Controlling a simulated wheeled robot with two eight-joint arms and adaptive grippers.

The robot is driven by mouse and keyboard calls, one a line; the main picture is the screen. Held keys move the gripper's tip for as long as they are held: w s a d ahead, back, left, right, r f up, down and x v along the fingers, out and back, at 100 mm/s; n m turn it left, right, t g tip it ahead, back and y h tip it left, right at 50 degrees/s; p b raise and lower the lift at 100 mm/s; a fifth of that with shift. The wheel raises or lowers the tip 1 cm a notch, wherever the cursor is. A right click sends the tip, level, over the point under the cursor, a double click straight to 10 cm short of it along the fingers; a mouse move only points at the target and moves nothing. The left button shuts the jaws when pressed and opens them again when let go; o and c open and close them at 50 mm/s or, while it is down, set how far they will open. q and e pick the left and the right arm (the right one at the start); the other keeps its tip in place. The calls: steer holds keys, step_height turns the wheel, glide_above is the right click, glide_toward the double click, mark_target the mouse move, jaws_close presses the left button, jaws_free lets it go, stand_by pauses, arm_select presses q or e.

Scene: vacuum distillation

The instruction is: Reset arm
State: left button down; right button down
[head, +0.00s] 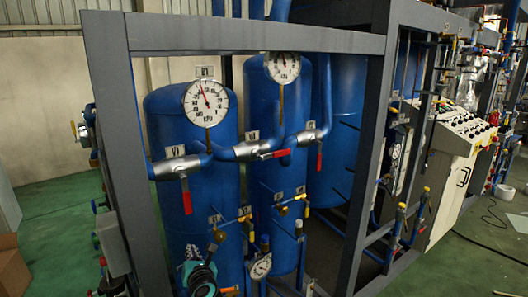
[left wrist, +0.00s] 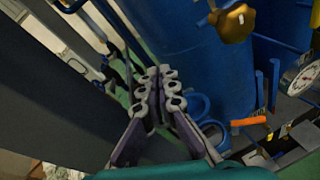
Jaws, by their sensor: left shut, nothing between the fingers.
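My left gripper (head: 195,262) shows low in the head view, in front of the lower part of the left blue tank (head: 165,115). In the left wrist view its two jointed fingers (left wrist: 158,84) are together at the tips, with nothing held between them. The fingers point toward a gap between a dark grey frame post and a blue tank (left wrist: 195,60). I cannot tell how far the tips are from the tank. My right gripper is in neither view.
A grey frame (head: 250,37) surrounds the tanks. Two round gauges (head: 207,103) and red-handled valves (head: 185,195) sit at the front. A small gauge (head: 261,266) is right of my gripper. A control panel (head: 452,170) stands right; green floor (head: 55,235) is open left.

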arm_select(q)
steer(key=s+d+r+m+t+h, duration=0.2)
steer(key=d+r+m+t+h, duration=0.2)
steer(key=r+m, duration=0.6)
steer(key=s+d+r+m+h, duration=0.1)
steer(key=s+d+m+h, duration=0.45)
steer(key=m, duration=0.45)
steer(key=s+d+f+m+g+h, duration=0.1)
steer(key=s+d+f+m+g, duration=0.2)
steer(key=s+f+m+g, duration=0.45)
steer(key=s+a+f+m+g+y, duration=0.2)
steer(key=s+a+f+m, duration=0.2)
steer(key=s, duration=0.4)
steer(key=s+a+f+m+g+y, duration=0.1)
steer(key=s+a+f+m+y, duration=0.1)
steer(key=s+a+f+m, duration=0.2)
steer(key=s+f+m, duration=0.1)
steer(key=s+f, duration=0.1)
steer(key=s, duration=0.1)
steer(key=shift+s+f+m+g, duration=0.35)
